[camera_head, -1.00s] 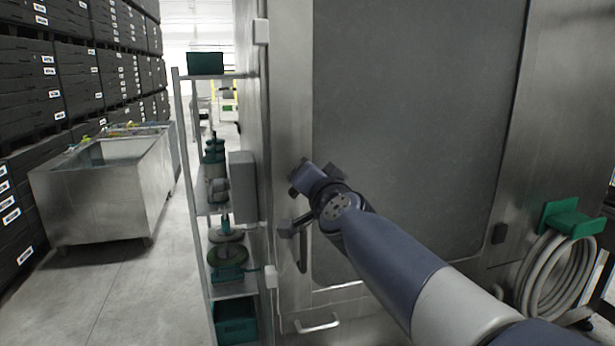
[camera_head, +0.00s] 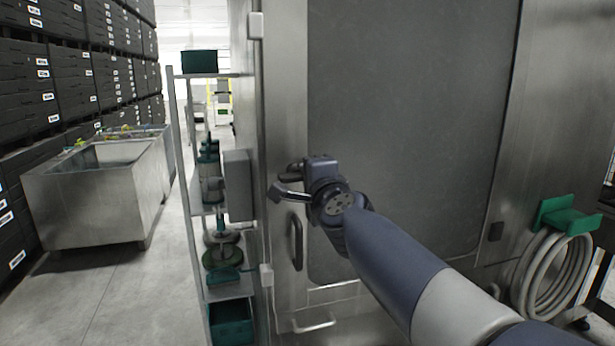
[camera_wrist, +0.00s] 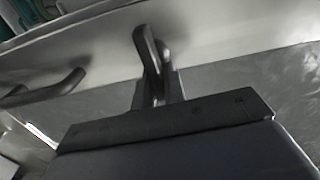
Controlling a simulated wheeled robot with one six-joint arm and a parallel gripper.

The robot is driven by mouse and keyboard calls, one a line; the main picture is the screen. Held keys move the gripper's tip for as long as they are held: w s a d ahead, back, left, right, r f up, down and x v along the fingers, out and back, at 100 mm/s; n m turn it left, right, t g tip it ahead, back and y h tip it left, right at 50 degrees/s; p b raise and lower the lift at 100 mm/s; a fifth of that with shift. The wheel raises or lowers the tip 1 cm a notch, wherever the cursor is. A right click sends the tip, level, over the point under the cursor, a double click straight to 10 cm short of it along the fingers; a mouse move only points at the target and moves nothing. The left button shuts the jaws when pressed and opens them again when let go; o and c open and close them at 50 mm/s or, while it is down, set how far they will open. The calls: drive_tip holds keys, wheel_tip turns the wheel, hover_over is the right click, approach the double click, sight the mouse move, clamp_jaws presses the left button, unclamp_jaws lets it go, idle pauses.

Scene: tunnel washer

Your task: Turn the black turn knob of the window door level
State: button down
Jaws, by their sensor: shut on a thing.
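The window door is a steel panel with a large grey window (camera_head: 415,120), right of the centre in the head view. My gripper (camera_head: 287,183) is at the door's left edge, just above a dark upright bar handle (camera_head: 296,242). It is shut on the black turn knob. In the wrist view the knob (camera_wrist: 148,48) shows as a dark, narrow piece beyond the palm. The fingers hide part of it, so its exact angle is unclear. The bar handle is apart from the gripper, at the left of the wrist view (camera_wrist: 60,88).
A metal shelf rack (camera_head: 183,140) with green parts stands left of the door. A grey box (camera_head: 238,185) is beside the door's edge. A coiled hose (camera_head: 550,270) hangs from a green holder at the right. Open floor (camera_head: 130,300) lies at the lower left.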

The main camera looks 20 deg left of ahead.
drive_tip(key=shift+f+m, duration=0.1)
drive_tip(key=shift+m, duration=0.2)
idle(0.4)
drive_tip(key=c, duration=1.5)
unclamp_jaws()
drive_tip(key=v, duration=1)
drive_tip(key=shift+s+d, duration=0.3)
drive_tip(key=x, duration=1.1)
drive_tip(key=shift+s, duration=0.1)
